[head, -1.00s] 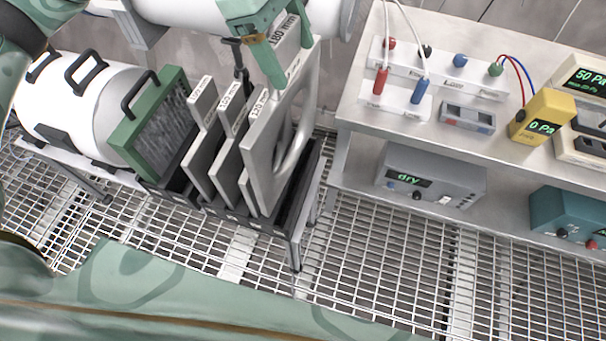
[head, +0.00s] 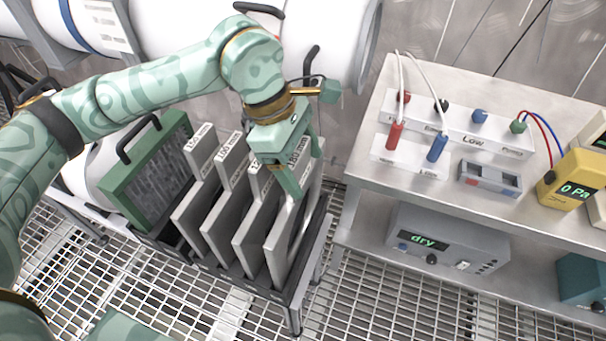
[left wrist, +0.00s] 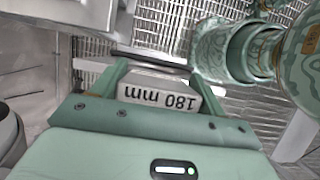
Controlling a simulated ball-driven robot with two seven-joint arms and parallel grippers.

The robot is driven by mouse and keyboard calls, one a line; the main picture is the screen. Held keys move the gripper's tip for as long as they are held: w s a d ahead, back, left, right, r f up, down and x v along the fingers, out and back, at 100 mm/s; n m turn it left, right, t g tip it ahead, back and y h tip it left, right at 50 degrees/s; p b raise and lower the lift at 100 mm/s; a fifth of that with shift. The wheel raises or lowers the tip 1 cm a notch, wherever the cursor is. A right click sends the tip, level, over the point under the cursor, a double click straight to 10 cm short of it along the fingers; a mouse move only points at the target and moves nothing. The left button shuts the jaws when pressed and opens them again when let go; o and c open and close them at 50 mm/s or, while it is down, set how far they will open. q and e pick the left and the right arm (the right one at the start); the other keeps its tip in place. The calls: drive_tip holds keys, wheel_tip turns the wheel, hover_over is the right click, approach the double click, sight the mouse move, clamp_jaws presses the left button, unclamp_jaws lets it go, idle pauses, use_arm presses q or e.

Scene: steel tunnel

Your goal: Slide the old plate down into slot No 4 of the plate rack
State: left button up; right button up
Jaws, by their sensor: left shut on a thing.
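My left gripper (head: 298,180) is shut on that tab from above, with a finger on each side in the left wrist view (left wrist: 156,78). The plate's lower edge appears down inside the dark rack; whether it touches the bottom is hidden. Slot numbers are not readable. My right gripper is not in view.
Several other grey plates, such as this one (head: 205,195), stand left of the held plate. A green-framed filter (head: 150,175) is further left. A steel bench (head: 365,155) with instruments stands close on the right. White cylinders (head: 185,35) lie behind.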

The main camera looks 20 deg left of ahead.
sight(303, 178)
use_arm(q)
drive_tip(key=shift+f+b, duration=0.4)
drive_tip(key=shift+f, duration=1.15)
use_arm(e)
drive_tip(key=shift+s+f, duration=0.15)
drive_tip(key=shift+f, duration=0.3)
use_arm(q)
drive_tip(key=shift+f, duration=0.2)
drive_tip(key=o, duration=1.1)
drive_tip(key=shift+c, duration=0.2)
drive_tip(key=p+v, duration=0.3)
drive_tip(key=v, duration=0.9)
drive_tip(key=shift+r, duration=0.2)
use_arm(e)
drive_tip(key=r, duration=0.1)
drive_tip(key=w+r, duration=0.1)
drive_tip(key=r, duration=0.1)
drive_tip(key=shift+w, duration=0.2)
use_arm(q)
drive_tip(key=shift+s, duration=0.1)
